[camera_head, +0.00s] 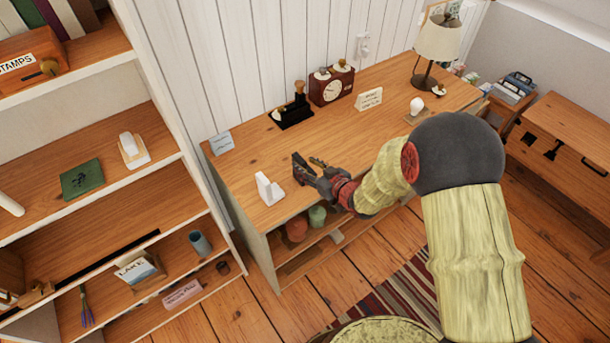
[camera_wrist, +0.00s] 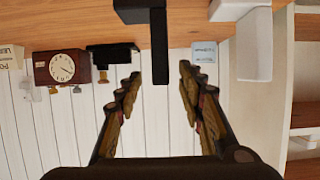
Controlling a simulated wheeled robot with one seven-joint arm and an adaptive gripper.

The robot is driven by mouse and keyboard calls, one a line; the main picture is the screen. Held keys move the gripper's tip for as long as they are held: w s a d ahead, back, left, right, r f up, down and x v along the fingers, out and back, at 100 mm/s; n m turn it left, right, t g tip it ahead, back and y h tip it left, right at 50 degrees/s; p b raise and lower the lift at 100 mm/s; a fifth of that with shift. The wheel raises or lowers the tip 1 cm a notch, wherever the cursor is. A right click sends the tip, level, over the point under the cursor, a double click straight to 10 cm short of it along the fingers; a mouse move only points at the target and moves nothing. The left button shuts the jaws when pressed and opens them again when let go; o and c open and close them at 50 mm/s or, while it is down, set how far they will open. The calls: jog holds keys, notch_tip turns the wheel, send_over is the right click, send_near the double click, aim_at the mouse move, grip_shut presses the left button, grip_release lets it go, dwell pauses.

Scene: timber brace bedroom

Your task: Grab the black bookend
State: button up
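The black bookend (camera_wrist: 159,45) is L-shaped and shows upside down at the top centre of the wrist view. Its upright lies between the lines of my two fingertips, with a visible gap on each side. In the head view the black bookend (camera_head: 300,166) stands near the front left of the desk, partly hidden by my gripper. My gripper (camera_head: 318,168) is low over the desk's front edge, just right of the bookend. In the wrist view my gripper (camera_wrist: 158,78) is open, with nothing held.
A white bookend (camera_head: 268,189) stands close by on the left; it also shows in the wrist view (camera_wrist: 255,50). A black stamp stand (camera_head: 292,113), clock (camera_head: 331,86), cards and lamp (camera_head: 437,42) stand farther back on the desk (camera_head: 245,160). Shelves (camera_head: 90,203) rise on the left.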

aim_at(299, 160)
jog(key=b+x, duration=0.1)
jog(key=x, duration=0.4)
jog(key=shift+r, duration=0.15)
jog(key=shift+c, duration=0.2)
grip_shut()
dwell(0.8)
jog(key=shift+w+r, duration=0.1)
jog(key=shift+r, duration=0.15)
